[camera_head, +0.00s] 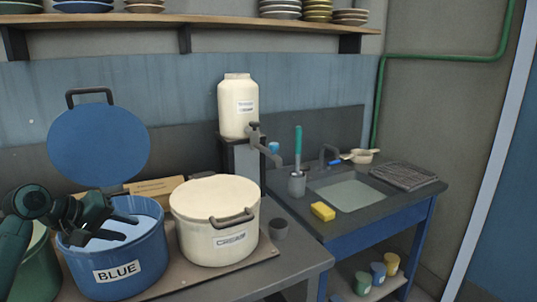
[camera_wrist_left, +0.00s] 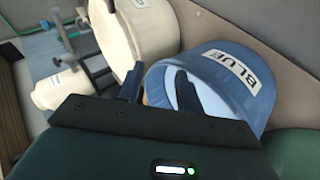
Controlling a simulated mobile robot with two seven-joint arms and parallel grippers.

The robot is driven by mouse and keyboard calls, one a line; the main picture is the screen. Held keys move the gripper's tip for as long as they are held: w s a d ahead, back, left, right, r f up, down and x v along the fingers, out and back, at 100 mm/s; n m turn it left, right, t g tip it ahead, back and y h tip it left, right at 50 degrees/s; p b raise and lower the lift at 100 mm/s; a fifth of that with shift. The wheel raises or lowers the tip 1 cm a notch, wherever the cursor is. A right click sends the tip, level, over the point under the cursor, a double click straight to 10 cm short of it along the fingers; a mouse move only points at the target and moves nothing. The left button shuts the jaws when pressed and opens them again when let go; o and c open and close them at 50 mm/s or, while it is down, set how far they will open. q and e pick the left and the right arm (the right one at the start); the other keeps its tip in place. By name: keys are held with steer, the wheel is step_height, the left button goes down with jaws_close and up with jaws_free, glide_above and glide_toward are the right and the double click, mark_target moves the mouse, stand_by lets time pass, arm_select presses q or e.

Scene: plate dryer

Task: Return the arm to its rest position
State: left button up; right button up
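My left arm comes in from the left in the head view, with its dark gripper (camera_head: 112,226) over the open mouth of the blue pot (camera_head: 118,270) marked BLUE. In the left wrist view the two fingers (camera_wrist_left: 158,88) stand apart with nothing between them, so the gripper is open and empty. The blue pot (camera_wrist_left: 225,75) lies beyond the fingertips there. Its blue lid (camera_head: 98,145) stands raised behind it, and pale contents show inside. I cannot tell whether the fingers touch the pot. My right gripper is not in view.
A cream pot (camera_head: 215,245), lid on, stands close on the right, and a green pot (camera_head: 38,270) on the left. A plate shelf (camera_head: 215,20) runs above.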

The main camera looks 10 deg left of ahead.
arm_select(q)
steer(key=s+d+f+m+g+y, duration=0.1)
steer(key=s+d+f+m+g, duration=0.15)
steer(key=s+d+f, duration=0.6)
steer(key=s+d+f+m+g+y, duration=0.1)
steer(key=s+d+f+m+y, duration=0.3)
steer(key=f, duration=0.7)
steer(key=s+d+f+m+g, duration=0.1)
steer(key=s+d, duration=0.2)
steer(key=s, duration=0.6)
steer(key=s+d+f+m, duration=0.2)
steer(key=s+d, duration=0.1)
steer(key=s, duration=0.7)
steer(key=w+d+f+t+h, duration=0.3)
steer(key=w+d+f+t, duration=0.3)
steer(key=shift+w+f+m+t, duration=0.25)
steer(key=shift+m+t, duration=0.1)
steer(key=shift+m, duration=0.1)
